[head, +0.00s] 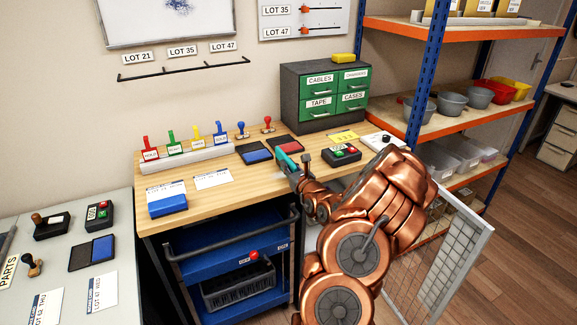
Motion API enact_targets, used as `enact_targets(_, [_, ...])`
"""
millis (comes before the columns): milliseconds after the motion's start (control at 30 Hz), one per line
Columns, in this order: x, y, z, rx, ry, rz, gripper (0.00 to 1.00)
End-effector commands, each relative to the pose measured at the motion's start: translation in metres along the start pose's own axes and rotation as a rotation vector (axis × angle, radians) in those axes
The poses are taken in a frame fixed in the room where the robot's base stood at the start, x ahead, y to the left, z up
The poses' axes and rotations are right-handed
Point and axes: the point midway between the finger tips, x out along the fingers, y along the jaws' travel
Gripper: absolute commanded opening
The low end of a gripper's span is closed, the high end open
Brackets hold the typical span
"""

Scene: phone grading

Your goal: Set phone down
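My gripper (294,170) is over the middle of the wooden workbench (222,201), at the end of my copper arm. A small teal slab, which looks like the phone (286,160), is at its fingertips, tilted and seen partly edge-on. The gripper appears shut on it. The fingers are small and dark here, and part of the phone is hidden. I cannot tell how far the phone is above the bench top.
Red (285,145) and blue (253,153) ink pads lie behind the gripper. A button box (341,154) is to its right. A green drawer cabinet (325,97) stands behind. Bare wood shows at front left.

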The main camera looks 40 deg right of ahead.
Motion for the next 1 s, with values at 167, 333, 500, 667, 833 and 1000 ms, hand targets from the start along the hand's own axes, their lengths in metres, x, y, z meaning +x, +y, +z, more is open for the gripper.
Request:
enact_targets(167, [0.000, 0.000, 0.000, 0.000, 0.000, 0.000, 0.37])
enact_targets(333, [0.000, 0.000, 0.000, 0.000, 0.000, 0.000, 0.37])
enact_targets(500, [0.000, 0.000, 0.002, 0.000, 0.000, 0.000, 0.37])
enact_targets(667, [-0.009, -0.002, 0.001, 0.002, 0.001, -0.004, 0.37])
enact_targets(833, [-0.033, -0.001, 0.001, 0.005, -0.001, -0.004, 0.37])
enact_targets(1000, [-0.054, -0.002, 0.002, 0.003, -0.001, -0.003, 0.37])
